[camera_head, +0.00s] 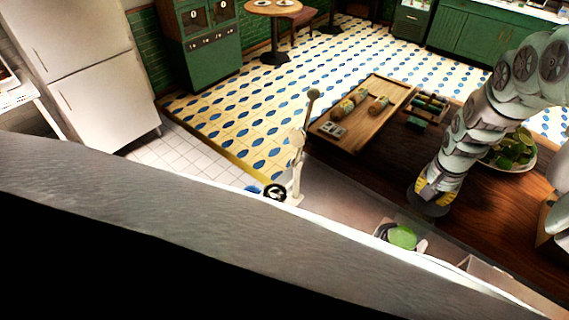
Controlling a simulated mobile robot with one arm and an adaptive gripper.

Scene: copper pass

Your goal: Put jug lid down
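My gripper (434,190), with yellow and dark parts, points down over the brown wooden counter (475,232), right of the middle. A dark round flat thing (428,208) shows right at its fingertips. It may be the jug lid, but it is too small to be sure. I cannot tell whether the fingers are closed on it or how high it is above the counter. No jug can be made out clearly. A pale rounded object (558,215), cut off by the right edge, stands on the counter.
A wooden tray (343,136) with bread-like items lies left of my arm. A plate of green items (513,153) sits right of my arm. A green round thing (403,237) is near the front edge. A grey surface blocks the lower left.

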